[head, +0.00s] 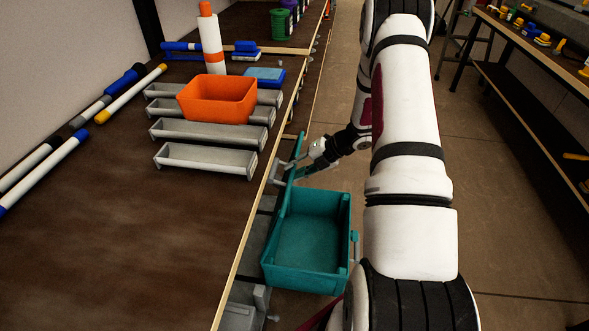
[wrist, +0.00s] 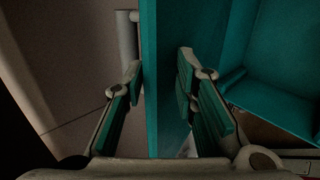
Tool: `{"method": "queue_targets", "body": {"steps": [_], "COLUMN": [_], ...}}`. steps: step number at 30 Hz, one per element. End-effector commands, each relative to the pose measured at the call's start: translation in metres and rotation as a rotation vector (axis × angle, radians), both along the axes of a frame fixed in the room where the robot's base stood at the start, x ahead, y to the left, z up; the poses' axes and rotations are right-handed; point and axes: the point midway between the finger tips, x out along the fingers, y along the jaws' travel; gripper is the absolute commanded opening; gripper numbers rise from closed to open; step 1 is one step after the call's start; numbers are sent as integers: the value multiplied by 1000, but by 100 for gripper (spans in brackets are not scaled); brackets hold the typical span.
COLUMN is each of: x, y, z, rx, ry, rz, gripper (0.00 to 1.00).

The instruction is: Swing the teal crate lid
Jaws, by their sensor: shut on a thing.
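The teal crate (head: 308,238) stands open beside the long edge of the dark workbench, and its bare inside shows in the head view. In the wrist view the lid (wrist: 165,125) runs as a flat panel between my fingers. The crate's inside (wrist: 275,65) is to the right of it. My gripper (wrist: 161,72) is shut on the lid, one finger on each side.
The workbench (head: 130,250) on the left holds an orange bin (head: 217,98), grey trays (head: 205,158), and several spars along the wall. A shelf bench (head: 520,75) stands at the right. Brown floor (head: 500,220) lies clear between them.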

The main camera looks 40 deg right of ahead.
Motion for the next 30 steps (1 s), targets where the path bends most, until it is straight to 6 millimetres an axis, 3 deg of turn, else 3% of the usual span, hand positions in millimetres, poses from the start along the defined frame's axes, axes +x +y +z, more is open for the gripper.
{"method": "queue_targets", "body": {"steps": [18,30], "x": [-40,-43], "y": [-42,-46], "z": [-8,-9], "rx": [-2,-2], "ry": [-3,-2], "rz": [-4,-4], "gripper": [0,0]}}
